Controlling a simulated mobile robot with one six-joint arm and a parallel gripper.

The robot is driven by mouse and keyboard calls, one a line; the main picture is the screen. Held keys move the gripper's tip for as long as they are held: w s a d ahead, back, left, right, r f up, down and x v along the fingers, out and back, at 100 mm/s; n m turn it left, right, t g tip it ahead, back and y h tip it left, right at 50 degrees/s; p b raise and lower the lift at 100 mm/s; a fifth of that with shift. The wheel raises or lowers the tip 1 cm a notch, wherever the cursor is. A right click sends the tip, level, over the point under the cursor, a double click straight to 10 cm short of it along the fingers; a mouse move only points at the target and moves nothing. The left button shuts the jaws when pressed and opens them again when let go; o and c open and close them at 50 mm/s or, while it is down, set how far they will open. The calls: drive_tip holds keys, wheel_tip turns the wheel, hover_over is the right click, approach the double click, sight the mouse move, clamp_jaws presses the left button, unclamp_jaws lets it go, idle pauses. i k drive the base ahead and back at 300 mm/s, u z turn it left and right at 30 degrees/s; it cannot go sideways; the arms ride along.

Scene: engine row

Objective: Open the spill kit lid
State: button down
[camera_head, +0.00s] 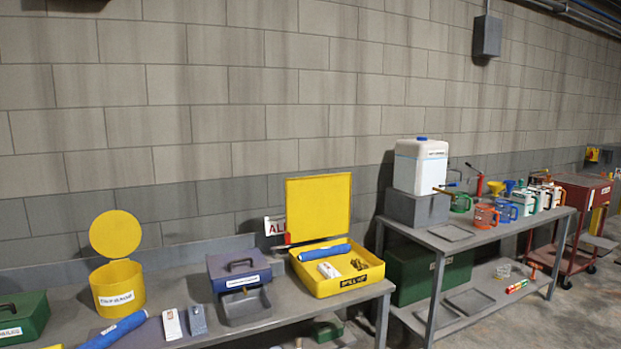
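The spill kit is a yellow box (338,281) with a dark label on its front, on the right end of the near workbench. Its square yellow lid (318,207) stands upright at the back, so the box is open. Inside show a blue roll (325,252), a white packet (328,270) and some small dark yellowish items. A red piece shows at the lid's lower left corner. My gripper is not in view.
The workbench (375,289) also bears a grey-blue case (238,267), a yellow round bin (117,288) with its lid raised, a blue roll (115,331) and a green case (22,317). A second table with a white canister (420,167) stands right.

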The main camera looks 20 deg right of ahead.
sight(317, 207)
drive_tip(key=z, duration=0.05)
drive_tip(key=i, duration=1)
drive_tip(key=z, duration=0.05)
